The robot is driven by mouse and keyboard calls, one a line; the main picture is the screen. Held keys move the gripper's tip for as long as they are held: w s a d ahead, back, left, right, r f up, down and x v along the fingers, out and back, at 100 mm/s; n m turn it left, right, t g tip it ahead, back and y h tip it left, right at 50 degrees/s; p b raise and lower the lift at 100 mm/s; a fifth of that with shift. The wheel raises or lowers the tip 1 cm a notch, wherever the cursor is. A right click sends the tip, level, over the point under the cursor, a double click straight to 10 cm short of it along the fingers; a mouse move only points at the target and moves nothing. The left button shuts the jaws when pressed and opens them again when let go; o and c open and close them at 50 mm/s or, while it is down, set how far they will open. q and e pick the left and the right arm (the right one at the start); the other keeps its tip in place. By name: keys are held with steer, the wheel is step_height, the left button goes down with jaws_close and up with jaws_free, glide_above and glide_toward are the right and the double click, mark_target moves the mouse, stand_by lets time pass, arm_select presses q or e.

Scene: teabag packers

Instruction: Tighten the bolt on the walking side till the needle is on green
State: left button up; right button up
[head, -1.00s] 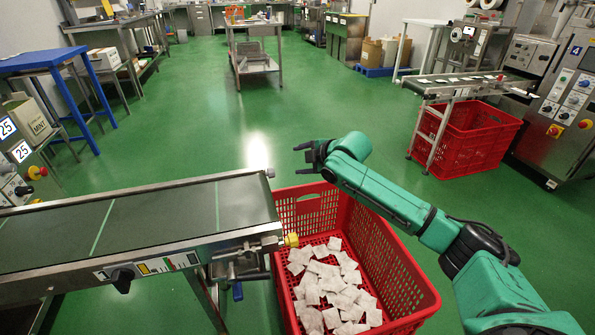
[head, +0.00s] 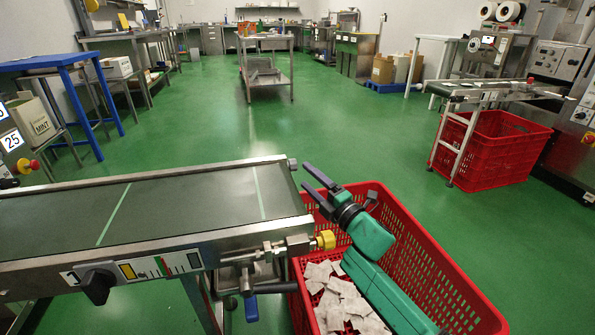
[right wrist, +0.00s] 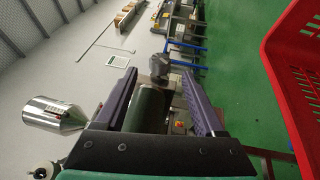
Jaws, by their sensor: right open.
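The conveyor (head: 195,205) stands at the left, with a dark green belt. A yellow bolt head (head: 326,240) sticks out at the near right corner of its end. A gauge strip (head: 160,267) with yellow, white, red and green bands is on the near side rail; the needle is too small to read. My right gripper (head: 308,178) is open and empty, just beyond the belt's right end, above the crate. The right wrist view shows its open jaws (right wrist: 158,88), with a grey metal part beyond them. My left gripper is not in view.
A red crate (head: 440,262) with white teabags (head: 338,298) stands below the conveyor end, under my right arm. A second red crate (head: 490,150) stands at the right. The middle floor is clear.

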mark_target(296, 168)
steer(key=b+x, duration=0.2)
steer(key=x, duration=0.4)
steer(key=shift+f, duration=0.2)
steer(key=shift+w+a+r, duration=0.25)
steer(key=shift+w+a, duration=0.15)
steer(key=shift+w, duration=0.05)
jaws_close()
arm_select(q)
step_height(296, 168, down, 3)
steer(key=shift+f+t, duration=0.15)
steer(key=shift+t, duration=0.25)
